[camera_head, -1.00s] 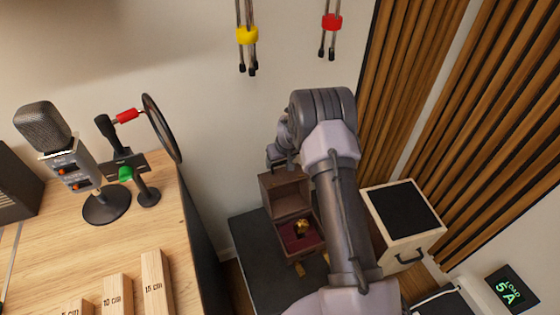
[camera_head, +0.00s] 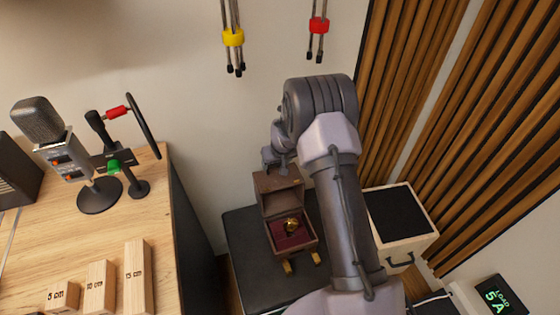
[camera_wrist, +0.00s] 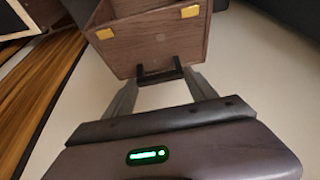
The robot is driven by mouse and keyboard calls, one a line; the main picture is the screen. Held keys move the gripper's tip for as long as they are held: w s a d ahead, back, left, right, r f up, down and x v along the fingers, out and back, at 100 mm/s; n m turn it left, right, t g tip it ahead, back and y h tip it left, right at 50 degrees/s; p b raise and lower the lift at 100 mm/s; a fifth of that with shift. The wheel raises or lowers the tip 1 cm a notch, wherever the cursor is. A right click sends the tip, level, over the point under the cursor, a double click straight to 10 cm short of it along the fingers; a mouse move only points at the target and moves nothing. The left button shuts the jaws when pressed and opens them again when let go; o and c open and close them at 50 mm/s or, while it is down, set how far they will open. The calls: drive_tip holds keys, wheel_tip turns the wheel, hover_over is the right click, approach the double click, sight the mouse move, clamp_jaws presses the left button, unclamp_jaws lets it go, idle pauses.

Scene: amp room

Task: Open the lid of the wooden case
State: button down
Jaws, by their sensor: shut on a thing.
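The wooden case (camera_head: 292,246) stands on a dark-topped surface with its lid (camera_head: 279,193) raised upright at the back. A gold object (camera_head: 291,225) rests on the dark red lining inside. In the head view my arm reaches over behind the case, and my fingers are largely hidden there. In the wrist view my gripper (camera_wrist: 158,78) is shut on a dark handle (camera_wrist: 160,73) at the edge of the brown lid (camera_wrist: 150,45).
A dark-topped stand (camera_head: 245,262) carries the case. A light wooden cabinet with a black top (camera_head: 398,212) stands to the right. A desk (camera_head: 60,240) with a microphone (camera_head: 62,145) and wooden blocks is at the left. Cables with clips (camera_head: 233,38) hang on the wall.

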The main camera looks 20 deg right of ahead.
drive_tip(key=shift+f, duration=0.4)
drive_tip(key=shift+c, duration=1.4)
unclamp_jaws()
drive_tip(key=shift+w, duration=0.1)
drive_tip(key=shift+r, duration=0.1)
drive_tip(key=p+v, duration=0.5)
drive_tip(key=v, duration=1.2)
drive_tip(key=shift+r+p, duration=0.25)
drive_tip(key=shift+p, duration=0.05)
